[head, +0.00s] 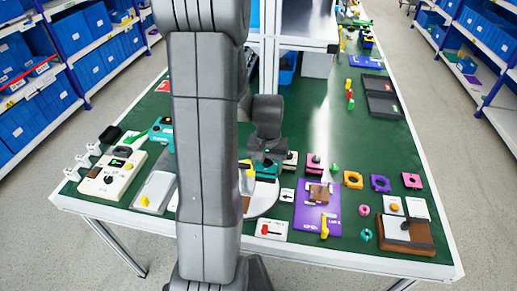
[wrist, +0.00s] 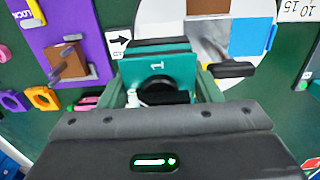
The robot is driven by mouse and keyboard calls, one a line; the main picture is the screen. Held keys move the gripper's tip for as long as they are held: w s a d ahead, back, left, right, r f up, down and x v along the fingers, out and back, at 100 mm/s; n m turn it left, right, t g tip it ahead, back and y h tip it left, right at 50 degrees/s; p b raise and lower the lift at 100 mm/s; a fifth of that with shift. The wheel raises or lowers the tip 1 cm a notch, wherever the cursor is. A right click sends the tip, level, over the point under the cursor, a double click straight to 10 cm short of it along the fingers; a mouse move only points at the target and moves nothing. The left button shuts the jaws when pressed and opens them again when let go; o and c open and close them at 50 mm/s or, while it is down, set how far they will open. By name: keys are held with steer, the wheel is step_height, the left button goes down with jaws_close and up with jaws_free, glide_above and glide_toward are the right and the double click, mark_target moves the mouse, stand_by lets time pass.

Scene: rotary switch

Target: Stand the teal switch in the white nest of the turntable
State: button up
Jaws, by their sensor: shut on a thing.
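The teal switch (wrist: 158,68), marked with a "1" and carrying a black round part, sits in my gripper (wrist: 160,92) in the wrist view. My gripper is shut on it. In the head view my gripper (head: 267,150) points down over the turntable, with teal showing just below it (head: 267,169). The turntable (head: 262,205) is a pale disc, partly hidden by my arm. In the wrist view the turntable (wrist: 228,52) lies beyond the switch, with a blue block and a brown one on it. I cannot make out the white nest clearly; the switch and gripper cover part of the disc.
A purple board (head: 316,211) with a brown block lies right of the turntable. A white card with an arrow (head: 287,195) lies between them. White and grey devices (head: 112,172) stand at the left. Several coloured square pieces and a brown box (head: 407,235) are at the right.

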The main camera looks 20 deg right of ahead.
steer(key=shift+w+f, duration=0.1)
steer(key=shift+w, duration=0.25)
steer(key=shift+s+f+b, duration=0.2)
steer(key=shift+b, duration=0.1)
steer(key=shift+f+b, duration=2.4)
steer(key=shift+f, duration=0.8)
steer(key=shift+s+a+f+b, duration=0.2)
steer(key=shift+f+b, duration=0.1)
steer(key=shift+f, duration=0.15)
steer(key=shift+s+f, duration=0.1)
steer(key=o, duration=0.9)
steer(key=shift+o, duration=0.4)
steer(key=r, duration=1.5)
steer(key=shift+w+d, duration=0.1)
steer(key=shift+w, duration=0.15)
